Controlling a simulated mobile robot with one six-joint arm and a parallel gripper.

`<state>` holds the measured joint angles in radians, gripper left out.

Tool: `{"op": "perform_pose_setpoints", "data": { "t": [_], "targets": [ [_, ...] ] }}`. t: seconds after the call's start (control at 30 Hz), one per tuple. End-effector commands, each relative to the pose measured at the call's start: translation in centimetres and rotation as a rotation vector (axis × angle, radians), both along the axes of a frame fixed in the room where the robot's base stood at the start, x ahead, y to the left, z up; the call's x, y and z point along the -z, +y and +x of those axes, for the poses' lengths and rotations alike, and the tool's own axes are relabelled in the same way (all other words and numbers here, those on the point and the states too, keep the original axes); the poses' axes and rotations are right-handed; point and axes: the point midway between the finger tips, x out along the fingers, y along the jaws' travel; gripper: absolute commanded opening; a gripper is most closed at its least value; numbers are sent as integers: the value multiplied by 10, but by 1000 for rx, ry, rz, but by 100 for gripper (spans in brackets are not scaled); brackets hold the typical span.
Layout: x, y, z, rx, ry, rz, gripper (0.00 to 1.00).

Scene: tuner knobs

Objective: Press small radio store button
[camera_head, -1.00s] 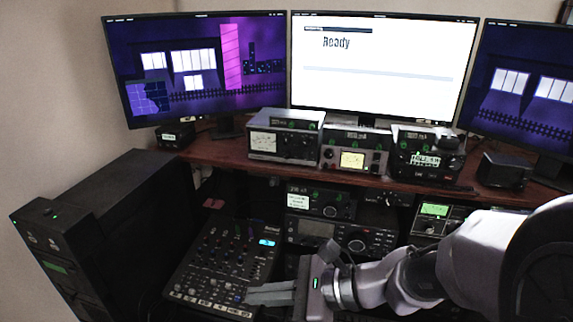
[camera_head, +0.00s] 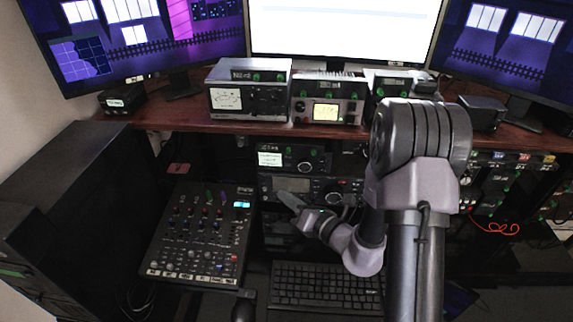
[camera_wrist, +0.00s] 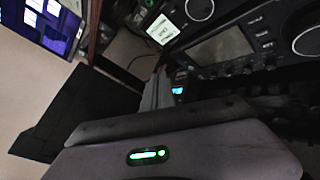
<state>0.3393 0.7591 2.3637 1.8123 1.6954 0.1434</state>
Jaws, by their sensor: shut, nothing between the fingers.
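The small radio (camera_head: 292,158) sits under the wooden shelf, with a lit white screen, a green mark and a round knob. In the wrist view its lit screen (camera_wrist: 169,28) is at the top. Its store button is too small to make out. My gripper (camera_head: 287,198) is shut and empty. It is below the small radio, in front of the left part of the larger radio. In the wrist view my grey fingers (camera_wrist: 156,92) point up toward the radios, with a visible gap from the small radio's screen.
The larger radio (camera_head: 331,190) is directly below the small one. A mixer (camera_head: 198,238) lies to the left and a keyboard (camera_head: 325,285) below. Several devices, including a meter unit (camera_head: 247,90), stand on the wooden shelf (camera_head: 180,112). My arm hides much of the right side.

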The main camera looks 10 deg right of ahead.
Motion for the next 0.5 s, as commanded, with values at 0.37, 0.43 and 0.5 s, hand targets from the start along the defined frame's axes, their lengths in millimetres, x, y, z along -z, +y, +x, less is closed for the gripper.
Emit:
{"op": "perform_pose_setpoints", "data": {
  "t": [0.37, 0.43, 0.5],
  "targets": [
    [-2, -5, 17, -4, -1, -2, 0],
    [-3, -8, 28, -3, -3, -2, 0],
    [-2, -12, 38, -3, -2, -2, 0]
  ]
}}
